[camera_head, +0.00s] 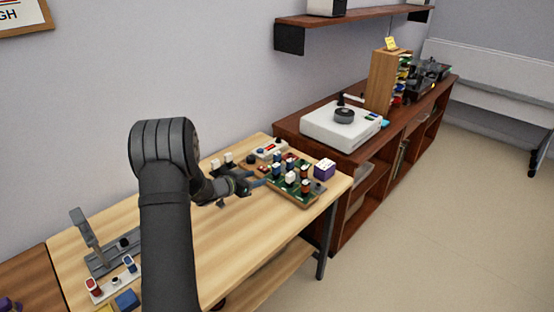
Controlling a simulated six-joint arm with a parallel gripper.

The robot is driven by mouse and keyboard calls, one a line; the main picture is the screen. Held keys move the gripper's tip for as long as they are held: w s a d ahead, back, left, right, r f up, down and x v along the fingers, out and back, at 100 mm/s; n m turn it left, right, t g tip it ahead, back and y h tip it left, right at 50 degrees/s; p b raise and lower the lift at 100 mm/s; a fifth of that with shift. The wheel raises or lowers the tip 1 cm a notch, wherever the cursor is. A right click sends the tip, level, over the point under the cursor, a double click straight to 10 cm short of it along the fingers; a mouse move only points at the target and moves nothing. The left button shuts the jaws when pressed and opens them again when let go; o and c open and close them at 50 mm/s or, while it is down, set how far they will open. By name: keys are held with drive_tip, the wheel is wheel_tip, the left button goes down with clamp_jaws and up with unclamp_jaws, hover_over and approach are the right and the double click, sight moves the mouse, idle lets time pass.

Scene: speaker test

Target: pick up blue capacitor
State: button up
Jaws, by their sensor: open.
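My gripper (244,183) is over the right part of the wooden workbench, just left of a green circuit board (271,187). It is open; its fingers are small and partly blend together. Several small upright parts stand on the board, with dark blue, white and brown-red bodies. A small dark blue part (277,158) stands near the board's back edge. A lighter blue shape (259,183) lies right by my fingertips; I cannot tell whether it touches them. Which one is the blue capacitor is unclear.
A grey stand (95,243) and a blue block (126,299) are at the left. The bench middle (232,235) is clear. A turntable (325,128) stands on the brown cabinet.

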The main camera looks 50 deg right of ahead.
approach(274, 155)
drive_tip(key=x, duration=0.3)
drive_tip(key=shift+s+f, duration=0.1)
drive_tip(key=shift+f, duration=0.15)
drive_tip(key=shift+r+x, duration=0.15)
drive_tip(key=shift+x, duration=1.45)
drive_tip(key=shift+r+x, duration=0.1)
drive_tip(key=shift+x, duration=1.45)
drive_tip(key=shift+d, duration=0.1)
clamp_jaws()
drive_tip(key=shift+r, duration=0.1)
